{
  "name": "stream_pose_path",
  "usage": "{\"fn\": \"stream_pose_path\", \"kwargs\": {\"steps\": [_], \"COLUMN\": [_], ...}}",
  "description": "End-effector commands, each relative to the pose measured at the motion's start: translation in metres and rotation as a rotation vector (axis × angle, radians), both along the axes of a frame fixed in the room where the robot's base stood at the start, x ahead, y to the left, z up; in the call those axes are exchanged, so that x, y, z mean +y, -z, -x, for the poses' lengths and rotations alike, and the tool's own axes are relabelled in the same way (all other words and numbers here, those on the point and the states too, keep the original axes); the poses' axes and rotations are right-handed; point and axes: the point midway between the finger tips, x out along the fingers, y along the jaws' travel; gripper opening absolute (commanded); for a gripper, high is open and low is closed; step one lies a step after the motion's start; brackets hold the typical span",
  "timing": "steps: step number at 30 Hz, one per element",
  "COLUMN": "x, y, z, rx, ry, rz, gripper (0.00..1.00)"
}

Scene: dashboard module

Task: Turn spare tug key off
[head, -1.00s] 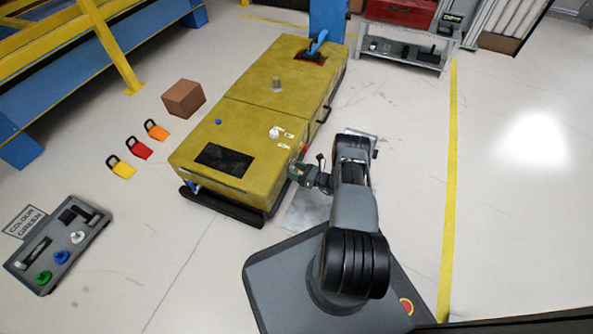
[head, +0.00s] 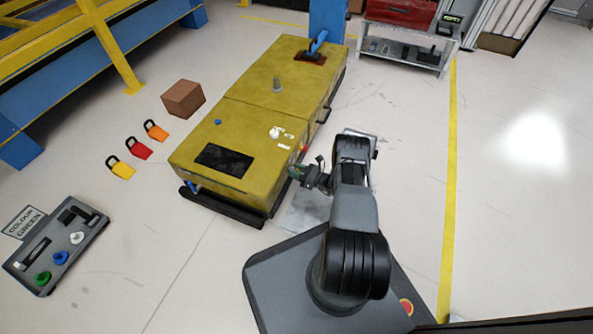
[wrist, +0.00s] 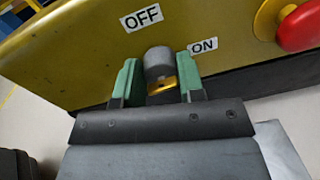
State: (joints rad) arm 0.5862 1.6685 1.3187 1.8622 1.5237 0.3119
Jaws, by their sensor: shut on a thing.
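The yellow tug (head: 245,110) stands in front of me in the head view. In the wrist view its yellow face carries an OFF label (wrist: 142,18) at upper left and an ON label (wrist: 204,46) at right. Between and below them is the key switch, a grey round barrel (wrist: 158,62) with a small brass-coloured part (wrist: 162,86) under it. My gripper (wrist: 160,80), with green fingers, is shut on the key, one finger on each side. The fingers hide part of it, so I cannot tell which label it points to. My gripper (head: 296,172) is at the tug's near right side in the head view.
A red button (wrist: 300,26) on a yellow base sits right of the ON label. A brown box (head: 183,98) and coloured padlock-shaped tags (head: 139,149) lie left of the tug. A grey tray (head: 55,247) is at lower left. The floor on the right is clear.

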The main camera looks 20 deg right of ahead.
Motion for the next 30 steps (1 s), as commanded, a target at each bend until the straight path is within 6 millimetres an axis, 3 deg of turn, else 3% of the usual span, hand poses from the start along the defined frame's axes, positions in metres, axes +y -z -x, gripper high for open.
{"fn": "stream_pose_path", "kwargs": {"steps": [30], "x": [0.0026], "y": [0.0016], "z": [0.0022], "rx": [-0.636], "ry": [-0.005], "rz": [0.689], "gripper": [0.12]}}
